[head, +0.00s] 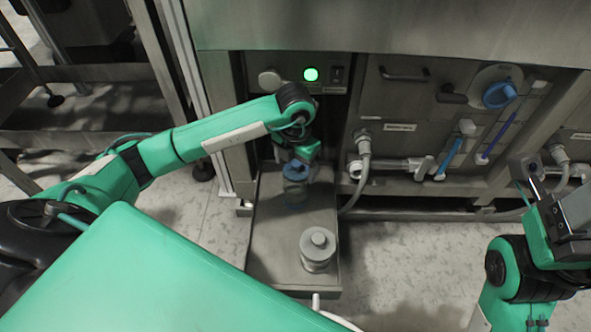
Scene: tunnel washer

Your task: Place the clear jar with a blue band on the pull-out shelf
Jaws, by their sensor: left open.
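The clear jar with a blue band (295,192) stands upright on the pull-out shelf (265,250), toward its back part near the machine. Its top shows blue. My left gripper (300,163) is open, close above and behind the jar's top. I cannot tell whether its fingers touch the jar, as the arm hides part of them. My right gripper (528,172) is at the right edge of the view, far from the jar, and its jaws do not show clearly.
A grey metal canister (318,252) stands at the front right of the shelf. Behind is the washer panel with a green light (311,74), a blue knob (498,93) and pipe valves (425,167). A hose (360,185) hangs right of the shelf. The shelf's front left is clear.

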